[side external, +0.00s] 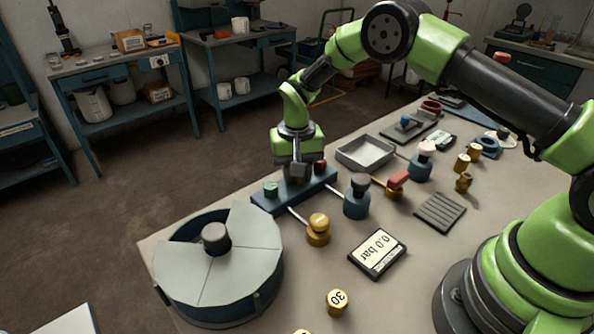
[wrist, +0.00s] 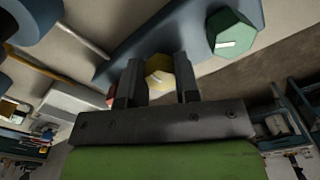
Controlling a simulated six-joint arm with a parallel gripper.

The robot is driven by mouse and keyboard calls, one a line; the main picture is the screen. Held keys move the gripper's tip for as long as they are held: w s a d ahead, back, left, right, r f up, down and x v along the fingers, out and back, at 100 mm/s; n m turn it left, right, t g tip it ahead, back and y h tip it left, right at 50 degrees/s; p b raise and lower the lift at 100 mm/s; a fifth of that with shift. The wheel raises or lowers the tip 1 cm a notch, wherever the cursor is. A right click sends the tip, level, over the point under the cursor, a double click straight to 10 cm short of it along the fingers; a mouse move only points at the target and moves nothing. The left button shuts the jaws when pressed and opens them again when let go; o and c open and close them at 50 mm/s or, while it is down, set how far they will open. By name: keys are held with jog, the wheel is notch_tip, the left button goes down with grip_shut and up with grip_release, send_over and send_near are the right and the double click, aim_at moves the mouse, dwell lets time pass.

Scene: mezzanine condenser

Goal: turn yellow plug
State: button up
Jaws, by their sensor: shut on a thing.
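The yellow plug (wrist: 159,72) is a faceted knob with a white line on its face, seen between my fingers in the wrist view. It sits on the blue manifold block (side external: 262,203), between a green plug (wrist: 231,32) and a red plug (side external: 320,166). My gripper (side external: 299,176) points down over the middle of the block and is shut on the yellow plug. In the side external view my fingers hide the yellow plug. The green plug also shows in the side external view (side external: 271,188).
A round drum with a grey segmented lid (side external: 217,263) stands at the front left. A gauge reading 0.0 bar (side external: 377,252), a brass valve (side external: 318,228) and a dark-capped blue cylinder (side external: 357,200) stand near the block. A grey tray (side external: 366,157) lies behind.

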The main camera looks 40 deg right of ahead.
jog(key=shift+r, duration=0.1)
dwell(0.3)
jog(key=o, duration=0.9)
notch_tip(320, 180, up, 10)
jog(key=shift+f, duration=0.1)
jog(key=s+r+t+y, duration=0.1)
jog(key=s+r+t, duration=0.1)
jog(key=s+r, duration=0.5)
jog(key=s+r+t, duration=0.2)
jog(key=s+r, duration=0.2)
jog(key=r, duration=0.5)
jog(key=s+t, duration=0.1)
jog(key=s, duration=0.4)
jog(key=s+r+n+t, duration=0.1)
jog(key=s, duration=0.4)
jog(key=s+t+y, duration=0.1)
jog(key=s, duration=0.4)
jog(key=shift+s+d+r+n, duration=0.15)
jog(key=shift+d+r+n, duration=0.1)
jog(key=shift+n, duration=0.15)
